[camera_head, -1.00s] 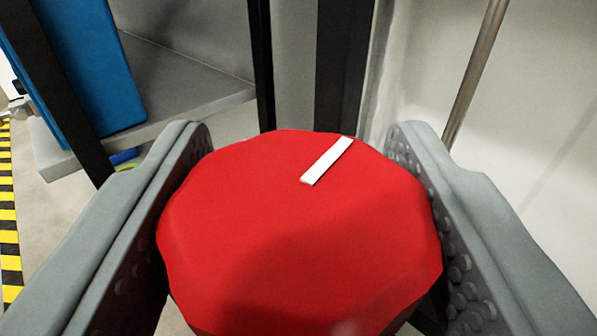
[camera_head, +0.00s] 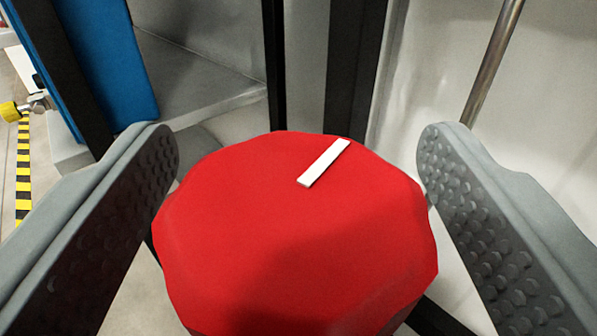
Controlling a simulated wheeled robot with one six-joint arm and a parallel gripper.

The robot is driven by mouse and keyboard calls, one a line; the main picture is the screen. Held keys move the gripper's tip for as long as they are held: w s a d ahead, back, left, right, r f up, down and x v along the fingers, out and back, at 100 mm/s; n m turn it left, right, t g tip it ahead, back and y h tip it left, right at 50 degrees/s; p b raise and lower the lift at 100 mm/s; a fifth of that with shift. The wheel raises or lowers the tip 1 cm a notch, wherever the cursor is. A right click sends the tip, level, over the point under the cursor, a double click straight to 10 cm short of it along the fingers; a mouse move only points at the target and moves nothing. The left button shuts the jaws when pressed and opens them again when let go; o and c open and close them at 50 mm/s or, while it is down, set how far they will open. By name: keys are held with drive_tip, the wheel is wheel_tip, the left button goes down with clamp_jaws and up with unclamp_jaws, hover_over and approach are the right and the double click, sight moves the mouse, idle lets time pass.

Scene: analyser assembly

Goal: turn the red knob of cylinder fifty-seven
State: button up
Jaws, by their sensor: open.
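The red knob (camera_head: 300,235) fills the lower middle of the view. It is faceted, with a white mark (camera_head: 324,162) on its top face that slants up to the right. My gripper (camera_head: 298,150) is open, with one grey studded jaw on each side of the knob. A gap shows between the knob and the right jaw at its tip, and a narrower one on the left. The cylinder under the knob is hidden, and no number shows.
A blue panel (camera_head: 112,60) stands at the upper left by a grey shelf (camera_head: 195,85). Dark upright posts (camera_head: 352,65) rise behind the knob. A metal rod (camera_head: 493,60) stands before the pale wall at right. Yellow-black floor tape (camera_head: 23,170) lies at far left.

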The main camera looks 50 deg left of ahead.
drive_tip(key=v, duration=1.7)
drive_tip(key=shift+d, duration=0.2)
drive_tip(key=shift+s, duration=0.1)
